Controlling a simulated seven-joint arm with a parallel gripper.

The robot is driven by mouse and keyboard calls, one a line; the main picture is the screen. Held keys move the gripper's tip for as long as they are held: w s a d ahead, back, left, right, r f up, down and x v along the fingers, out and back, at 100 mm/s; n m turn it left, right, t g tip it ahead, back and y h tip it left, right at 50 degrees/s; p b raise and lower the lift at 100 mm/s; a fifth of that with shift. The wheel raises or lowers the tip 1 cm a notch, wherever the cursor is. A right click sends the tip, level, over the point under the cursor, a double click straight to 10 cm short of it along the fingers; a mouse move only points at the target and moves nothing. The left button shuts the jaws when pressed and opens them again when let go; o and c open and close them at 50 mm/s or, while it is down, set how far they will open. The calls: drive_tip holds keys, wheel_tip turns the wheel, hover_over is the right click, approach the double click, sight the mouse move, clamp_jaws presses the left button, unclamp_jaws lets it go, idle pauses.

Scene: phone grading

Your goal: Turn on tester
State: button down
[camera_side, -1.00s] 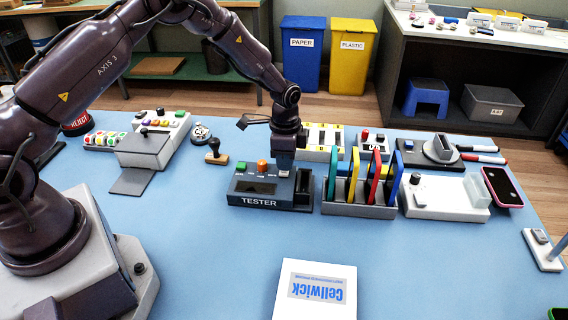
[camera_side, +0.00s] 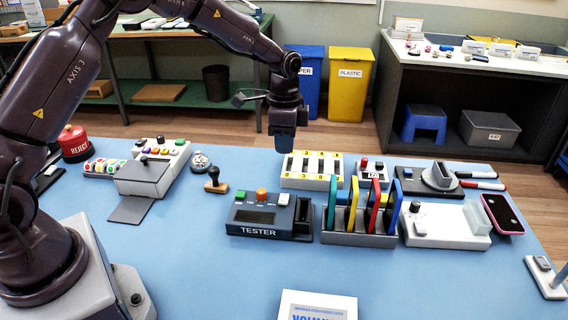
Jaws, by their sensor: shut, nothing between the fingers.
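The tester (camera_side: 262,219) is a dark blue-grey box with "TESTER" on its front, in the middle of the blue table. On its top are a green button (camera_side: 240,195), an orange button (camera_side: 262,195) and a pale button (camera_side: 284,198), above a dark display (camera_side: 254,217). A black slot or cradle (camera_side: 304,213) is at its right end. I see no lit text on the display. My gripper (camera_side: 284,150) points down, shut and empty, in the air above and behind the tester, touching nothing.
A rack (camera_side: 358,236) with several coloured cards stands right of the tester. A white yellow-marked tray (camera_side: 313,168) is behind it. A stamp (camera_side: 214,181) stands to the left. A white panel with blue text (camera_side: 318,304) is at the front edge.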

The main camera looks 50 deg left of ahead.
sight(283, 201)
drive_tip(key=shift+r, duration=0.8)
drive_tip(key=shift+w, duration=0.1)
drive_tip(key=shift+r+g+h, duration=0.1)
drive_tip(key=shift+g+h, duration=0.4)
drive_tip(key=f, duration=0.4)
drive_tip(key=s+d+f, duration=0.1)
drive_tip(key=f, duration=0.9)
drive_tip(key=shift+s+d, duration=0.2)
